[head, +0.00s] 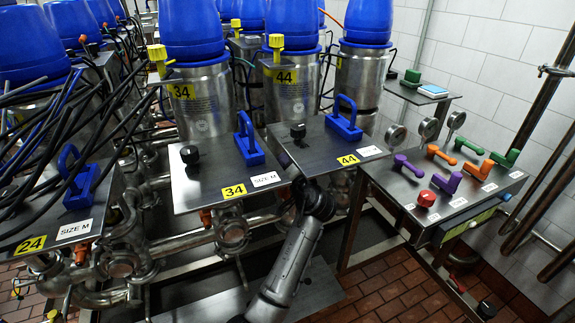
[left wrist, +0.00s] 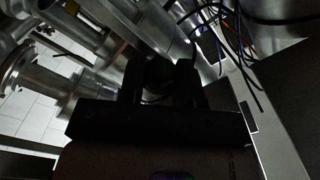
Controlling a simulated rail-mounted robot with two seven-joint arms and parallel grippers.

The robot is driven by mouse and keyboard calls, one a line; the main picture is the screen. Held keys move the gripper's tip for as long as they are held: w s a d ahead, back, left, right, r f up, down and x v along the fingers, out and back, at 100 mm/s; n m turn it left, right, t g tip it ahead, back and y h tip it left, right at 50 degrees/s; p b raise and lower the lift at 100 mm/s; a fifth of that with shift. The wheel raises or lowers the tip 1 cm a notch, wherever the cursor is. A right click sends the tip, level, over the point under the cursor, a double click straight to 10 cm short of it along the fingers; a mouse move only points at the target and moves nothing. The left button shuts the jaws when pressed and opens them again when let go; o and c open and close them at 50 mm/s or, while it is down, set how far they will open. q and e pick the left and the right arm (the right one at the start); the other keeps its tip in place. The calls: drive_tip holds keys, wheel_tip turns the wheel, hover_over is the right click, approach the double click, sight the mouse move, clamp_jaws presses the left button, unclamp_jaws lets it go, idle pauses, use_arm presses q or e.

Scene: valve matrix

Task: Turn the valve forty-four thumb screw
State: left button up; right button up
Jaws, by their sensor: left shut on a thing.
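The valve forty-four plate (head: 318,155) is a grey metal shelf with a yellow 44 label, a black knob (head: 297,131) and a blue handle (head: 344,118) on top. My left arm reaches up from the bottom to just under its front edge, and its fingers are hidden there in the head view. In the left wrist view my left gripper (left wrist: 160,85) has its two dark fingers closed around a dark part (left wrist: 158,72), apparently the thumb screw, among the pipes under the plate. Deep shadow hides its shape and turn. My right gripper is not seen.
The valve 34 plate (head: 215,180) stands close to the left. A console (head: 440,190) with coloured handles stands to the right. Steel pipes (head: 190,243) run below the plates. Hanging cables (left wrist: 240,50) show at the upper right of the left wrist view.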

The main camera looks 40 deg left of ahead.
use_arm(q)
drive_tip(key=o, duration=0.9)
drive_tip(key=shift+o, duration=0.2)
drive_tip(key=p+v, duration=0.2)
drive_tip(key=v, duration=1.1)
drive_tip(key=shift+s+d, duration=0.2)
drive_tip(key=shift+d, duration=0.15)
